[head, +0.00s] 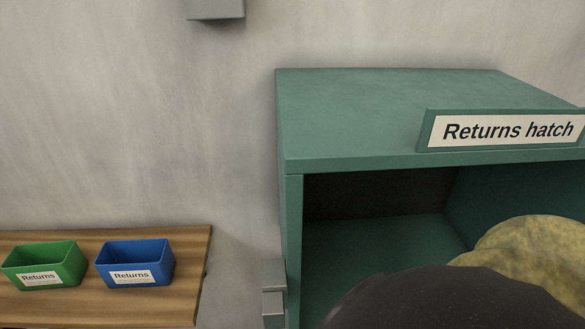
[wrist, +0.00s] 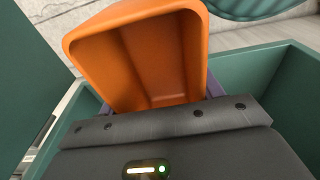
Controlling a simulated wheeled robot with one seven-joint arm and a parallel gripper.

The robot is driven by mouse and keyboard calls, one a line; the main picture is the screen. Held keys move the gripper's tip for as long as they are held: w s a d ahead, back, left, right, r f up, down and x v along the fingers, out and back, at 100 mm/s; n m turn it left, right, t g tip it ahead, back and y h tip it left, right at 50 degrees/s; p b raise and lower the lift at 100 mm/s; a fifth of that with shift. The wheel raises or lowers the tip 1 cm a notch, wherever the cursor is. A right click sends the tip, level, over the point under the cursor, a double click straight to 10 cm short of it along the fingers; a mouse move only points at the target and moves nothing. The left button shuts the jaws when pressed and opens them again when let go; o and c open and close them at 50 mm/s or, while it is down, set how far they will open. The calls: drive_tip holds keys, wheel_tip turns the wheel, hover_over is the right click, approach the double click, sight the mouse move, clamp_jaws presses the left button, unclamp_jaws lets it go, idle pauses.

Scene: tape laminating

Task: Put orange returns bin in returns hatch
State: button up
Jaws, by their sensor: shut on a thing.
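The orange returns bin (wrist: 140,55) fills the upper middle of the wrist view, and its inside looks empty. My gripper (wrist: 160,97) is shut on it, with purple-grey finger parts showing at either side of the bin. The returns hatch (head: 380,105) is a teal box with an open front and a "Returns hatch" sign (head: 508,130) in the head view. Teal walls (wrist: 285,85) also show around the bin and gripper in the wrist view. The bin and gripper are not visible in the head view, where large rounded shapes cover the lower right of the opening.
A green bin (head: 45,265) and a blue bin (head: 136,263), both labelled "Returns", stand on a wooden shelf (head: 190,290) at the left. A grey block (head: 215,8) is on the wall above. Small grey blocks (head: 273,290) sit beside the hatch's left edge.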

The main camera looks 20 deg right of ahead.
drive_tip(key=b, duration=0.1)
drive_tip(key=w+b, duration=0.1)
drive_tip(key=b, duration=0.1)
drive_tip(key=shift+w+d+f, duration=0.2)
drive_tip(key=shift+d+f, duration=0.1)
drive_tip(key=w+b, duration=0.2)
drive_tip(key=shift+d+r+b, duration=0.1)
drive_tip(key=shift+r+b, duration=0.1)
drive_tip(key=shift+b, duration=0.15)
drive_tip(key=w+b, duration=0.1)
drive_tip(key=b, duration=0.1)
drive_tip(key=w+b, duration=0.1)
drive_tip(key=b, duration=0.1)
drive_tip(key=shift+w+d+b, duration=0.25)
drive_tip(key=shift+d+b, duration=0.05)
drive_tip(key=shift+d, duration=0.05)
drive_tip(key=w+d, duration=0.1)
drive_tip(key=w, duration=0.3)
drive_tip(key=w+d+f+b, duration=0.1)
drive_tip(key=w, duration=0.3)
drive_tip(key=w+d+b, duration=0.1)
drive_tip(key=w, duration=0.4)
drive_tip(key=shift+d+f, duration=0.1)
drive_tip(key=shift+f, duration=0.3)
